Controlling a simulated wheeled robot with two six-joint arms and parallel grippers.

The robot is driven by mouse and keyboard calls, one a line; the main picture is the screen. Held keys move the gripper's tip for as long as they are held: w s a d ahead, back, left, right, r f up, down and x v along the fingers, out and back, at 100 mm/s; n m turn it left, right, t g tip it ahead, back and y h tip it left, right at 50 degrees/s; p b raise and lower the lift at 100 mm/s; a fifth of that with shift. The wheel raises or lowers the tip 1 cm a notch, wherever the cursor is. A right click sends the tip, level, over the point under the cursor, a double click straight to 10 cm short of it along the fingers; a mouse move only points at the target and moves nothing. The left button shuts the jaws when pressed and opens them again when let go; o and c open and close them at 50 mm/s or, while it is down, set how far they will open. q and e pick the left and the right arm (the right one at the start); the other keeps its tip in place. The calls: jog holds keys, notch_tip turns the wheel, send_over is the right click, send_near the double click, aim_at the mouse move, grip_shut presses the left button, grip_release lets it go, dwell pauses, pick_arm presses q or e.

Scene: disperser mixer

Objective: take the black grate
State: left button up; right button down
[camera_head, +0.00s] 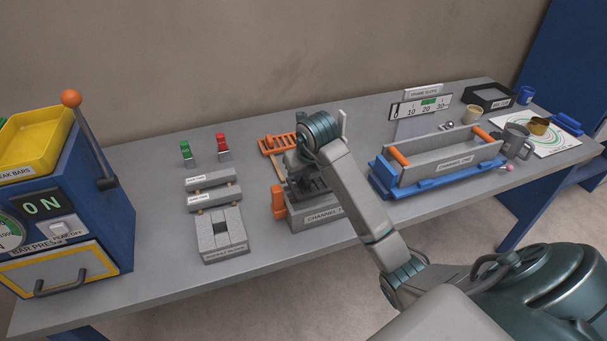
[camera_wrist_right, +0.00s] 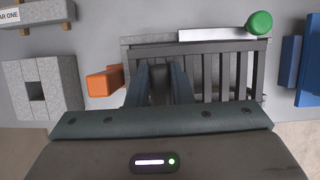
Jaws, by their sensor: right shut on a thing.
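The black grate (camera_wrist_right: 228,75), dark with parallel slats, lies across the right half of the right wrist view. In the head view it shows only partly, on or just over the grey channel block (camera_head: 318,216), mostly hidden by my right arm. My right gripper (camera_wrist_right: 160,72) is shut on one bar of the black grate, left of its middle. The right gripper (camera_head: 303,165) also shows in the head view, above the block, its fingertips largely hidden. I cannot tell whether the grate touches the block. My left gripper is not in view.
An orange slotted rack (camera_head: 278,145) lies behind the block, and an orange handle (camera_head: 279,203) stands at its left. A grey barrier block (camera_head: 222,240) is farther left. A blue tray (camera_head: 383,178) with a long grey channel is right. Free table lies front left.

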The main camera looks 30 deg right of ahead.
jog(key=shift+r+p, duration=1.8)
jog(key=shift+r, duration=0.95)
